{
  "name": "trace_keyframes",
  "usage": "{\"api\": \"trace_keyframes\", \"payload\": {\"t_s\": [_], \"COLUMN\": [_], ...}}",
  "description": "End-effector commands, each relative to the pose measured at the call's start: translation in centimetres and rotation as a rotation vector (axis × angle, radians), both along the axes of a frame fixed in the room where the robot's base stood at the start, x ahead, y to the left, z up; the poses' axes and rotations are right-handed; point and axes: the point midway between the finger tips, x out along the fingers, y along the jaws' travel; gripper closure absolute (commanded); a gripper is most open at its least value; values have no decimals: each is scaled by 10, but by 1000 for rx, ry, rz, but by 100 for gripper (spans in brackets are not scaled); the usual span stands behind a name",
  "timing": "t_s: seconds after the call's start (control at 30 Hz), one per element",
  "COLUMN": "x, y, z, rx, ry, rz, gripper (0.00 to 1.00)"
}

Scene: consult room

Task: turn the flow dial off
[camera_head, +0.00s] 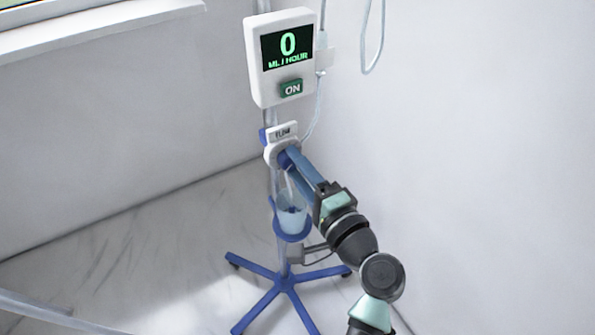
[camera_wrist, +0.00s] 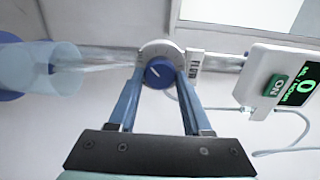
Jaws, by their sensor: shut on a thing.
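The flow dial is a blue knob (camera_wrist: 160,72) with a white pointer line, on a round white plate (camera_wrist: 173,48) labelled "FLOW". In the head view the white dial plate (camera_head: 281,132) is on the pole below the pump, and my gripper hides most of the knob. My gripper (camera_wrist: 158,80) has its two blue fingers on either side of the knob, shut on it. It also shows in the head view (camera_head: 291,158). The white pump box (camera_head: 272,85) above reads "0 ML / HOUR" and has a green "ON" button (camera_head: 291,88).
A light blue cup (camera_head: 291,214) sits in a blue ring holder on the pole, just below the dial and close to my arm. The blue star-shaped stand base (camera_head: 287,281) is on the floor. Thin tubing (camera_head: 364,50) hangs at the right by the wall.

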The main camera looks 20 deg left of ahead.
Motion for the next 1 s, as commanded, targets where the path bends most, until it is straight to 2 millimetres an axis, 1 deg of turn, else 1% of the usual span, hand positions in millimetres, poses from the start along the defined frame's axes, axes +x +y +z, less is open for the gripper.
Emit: {"api": "trace_keyframes", "payload": {"t_s": [0.57,0.6,0.77,1.0], "x": [0,0,0,0], "y": [0,0,0,0], "z": [-1,-1,-1,0], "rx": [-25,-25,-24,-22], "ry": [-27,-27,-27,-27], "rz": [0,0,0,0], "gripper": [100,49,21,21]}}
